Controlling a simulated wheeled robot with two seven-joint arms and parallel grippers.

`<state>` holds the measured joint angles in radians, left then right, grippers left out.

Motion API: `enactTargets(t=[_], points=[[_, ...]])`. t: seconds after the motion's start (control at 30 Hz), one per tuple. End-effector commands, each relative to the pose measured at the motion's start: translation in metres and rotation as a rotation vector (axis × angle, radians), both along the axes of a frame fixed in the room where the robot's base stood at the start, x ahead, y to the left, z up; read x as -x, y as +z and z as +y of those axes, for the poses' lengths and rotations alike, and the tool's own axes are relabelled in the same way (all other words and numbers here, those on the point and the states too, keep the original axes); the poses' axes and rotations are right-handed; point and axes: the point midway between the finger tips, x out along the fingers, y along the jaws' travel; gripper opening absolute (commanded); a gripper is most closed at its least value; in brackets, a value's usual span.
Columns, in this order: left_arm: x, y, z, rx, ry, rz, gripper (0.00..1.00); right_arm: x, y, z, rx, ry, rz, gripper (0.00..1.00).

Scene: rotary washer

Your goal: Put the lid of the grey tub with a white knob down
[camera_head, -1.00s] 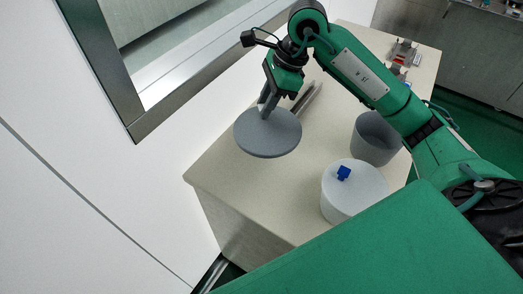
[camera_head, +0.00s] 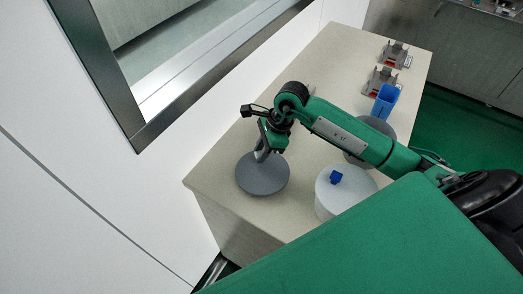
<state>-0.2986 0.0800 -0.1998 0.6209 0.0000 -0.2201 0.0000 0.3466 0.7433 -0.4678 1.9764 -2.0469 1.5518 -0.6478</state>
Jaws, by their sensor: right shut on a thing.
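The grey round lid (camera_head: 263,175) is at the near left part of the table, level, on or just above the tabletop; I cannot tell whether it touches. My right gripper (camera_head: 262,154) comes down from above and is shut on its knob, which the fingers hide. The grey tub (camera_head: 352,158) stands to the right, largely hidden behind my right arm, with only parts of its rim and wall showing. My left gripper is not in view.
A white tub (camera_head: 340,200) with a blue-knobbed lid stands at the near right of the table. A blue container (camera_head: 385,101) and two metal fixtures (camera_head: 381,79) (camera_head: 394,54) are farther back. The beige tabletop (camera_head: 330,70) is clear at the back left. A white wall borders it on the left.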

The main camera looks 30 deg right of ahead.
Motion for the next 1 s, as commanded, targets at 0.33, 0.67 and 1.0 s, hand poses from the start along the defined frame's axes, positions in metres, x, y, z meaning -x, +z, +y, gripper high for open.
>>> enactTargets(t=[0.33,0.67,1.0], points=[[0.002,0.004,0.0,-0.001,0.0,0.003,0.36,0.0,-0.013,0.0,0.0,0.001,-0.001,0.0],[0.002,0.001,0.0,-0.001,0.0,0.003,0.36,0.0,-0.015,0.0,0.0,0.0,0.0,0.44],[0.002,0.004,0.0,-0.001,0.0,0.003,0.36,0.0,-0.01,-0.001,0.001,0.0,-0.002,0.44]])
